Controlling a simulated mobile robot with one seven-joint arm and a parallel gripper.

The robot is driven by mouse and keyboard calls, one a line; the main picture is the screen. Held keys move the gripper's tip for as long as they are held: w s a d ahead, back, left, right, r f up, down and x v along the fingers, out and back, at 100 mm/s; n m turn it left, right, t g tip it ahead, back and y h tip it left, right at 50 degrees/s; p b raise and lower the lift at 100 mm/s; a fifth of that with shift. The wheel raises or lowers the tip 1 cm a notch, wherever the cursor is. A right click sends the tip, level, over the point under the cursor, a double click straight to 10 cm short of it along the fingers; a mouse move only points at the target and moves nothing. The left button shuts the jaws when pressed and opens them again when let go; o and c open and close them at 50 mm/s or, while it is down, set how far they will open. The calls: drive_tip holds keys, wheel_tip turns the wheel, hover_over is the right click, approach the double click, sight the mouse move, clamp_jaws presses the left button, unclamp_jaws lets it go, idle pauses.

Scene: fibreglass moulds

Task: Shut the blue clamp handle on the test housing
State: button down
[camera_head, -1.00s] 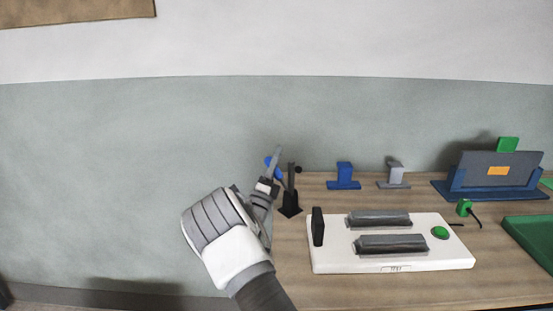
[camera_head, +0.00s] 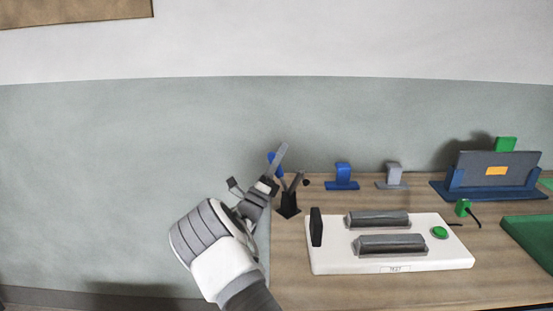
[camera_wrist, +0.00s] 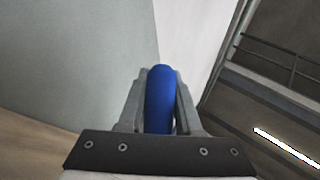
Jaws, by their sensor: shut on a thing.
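The blue clamp handle (camera_head: 274,161) is partly hidden by a finger in the head view. In the wrist view the blue handle (camera_wrist: 160,100) stands between the two grey fingers. My gripper (camera_head: 279,166) is shut on it, above the far left of the bench. Below is the clamp's black mount (camera_head: 288,204), with a dark arm ending in a black knob (camera_head: 306,182) that leans to the right. The white test housing (camera_head: 395,268), labelled TEST, lies right of the mount and carries two grey ridged blocks, a black upright plate and a green button (camera_head: 439,232).
A blue bracket (camera_head: 343,176) and a grey bracket (camera_head: 391,177) stand behind the housing. A blue cradle (camera_head: 450,190) holds a grey panel at the back right. A green tray (camera_head: 530,238) and a small green plug (camera_head: 463,208) are on the right.

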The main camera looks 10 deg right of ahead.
drive_tip(key=shift+s+d+r+m+g+h, duration=0.2)
drive_tip(key=shift+s+m+g+h, duration=0.2)
drive_tip(key=shift+m+g+h, duration=0.55)
drive_tip(key=shift+s+d+r+m+g+h, duration=0.2)
drive_tip(key=shift+s+m+g+h, duration=0.15)
drive_tip(key=shift+m+g, duration=0.7)
drive_tip(key=shift+s+d+r+m+g+h, duration=0.2)
drive_tip(key=shift+s+m+g+h, duration=0.3)
drive_tip(key=shift+m, duration=0.9)
drive_tip(key=shift+w, duration=0.1)
drive_tip(key=c, duration=0.6)
unclamp_jaws()
drive_tip(key=v, duration=1.7)
drive_tip(key=shift+f+p, duration=0.15)
drive_tip(key=shift+p, duration=0.3)
drive_tip(key=shift+a, duration=0.1)
